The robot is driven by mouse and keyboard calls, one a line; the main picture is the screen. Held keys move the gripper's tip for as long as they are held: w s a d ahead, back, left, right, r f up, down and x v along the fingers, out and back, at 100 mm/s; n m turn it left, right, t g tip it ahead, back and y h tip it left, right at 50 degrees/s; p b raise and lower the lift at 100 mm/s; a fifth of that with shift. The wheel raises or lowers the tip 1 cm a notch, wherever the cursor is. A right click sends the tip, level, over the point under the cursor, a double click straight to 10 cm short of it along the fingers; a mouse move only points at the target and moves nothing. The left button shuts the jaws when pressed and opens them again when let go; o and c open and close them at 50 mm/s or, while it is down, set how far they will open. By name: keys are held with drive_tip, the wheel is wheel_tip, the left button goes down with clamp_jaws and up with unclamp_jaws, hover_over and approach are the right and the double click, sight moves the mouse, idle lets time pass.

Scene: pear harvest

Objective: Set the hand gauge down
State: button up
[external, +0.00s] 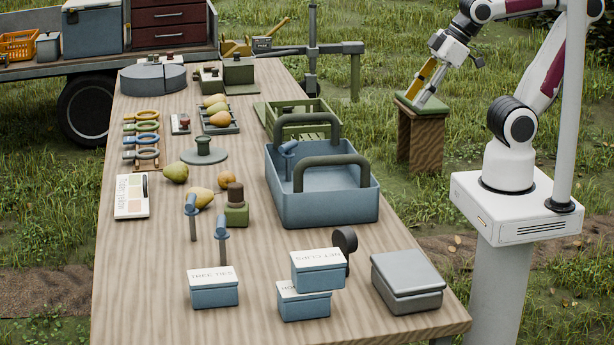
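My gripper (417,100) is at the upper right, pointing down and to the left over a small wooden stand (424,140) with a green top (418,106). A long yellow piece (424,74) lies along the gripper beside a pale grey finger. It may be the hand gauge, but at this size I cannot tell whether it is held or part of the gripper. The lower ends of the yellow piece and the finger are close to the green top; I cannot tell whether they touch it.
The long wooden table (150,290) carries a blue two-handled tote (330,207), lidded boxes (214,292), a grey case (408,282), pears (200,196) and coloured rings (147,139). A pale post (573,100) stands beside my base. Grass separates the table and stand.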

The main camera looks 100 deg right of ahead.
drive_tip(key=shift+g+y, duration=0.4)
drive_tip(key=shift+g, duration=0.1)
drive_tip(key=s, duration=0.1)
drive_tip(key=s+a+f, duration=0.2)
drive_tip(key=s, duration=0.1)
drive_tip(key=shift+s, duration=0.1)
idle(0.8)
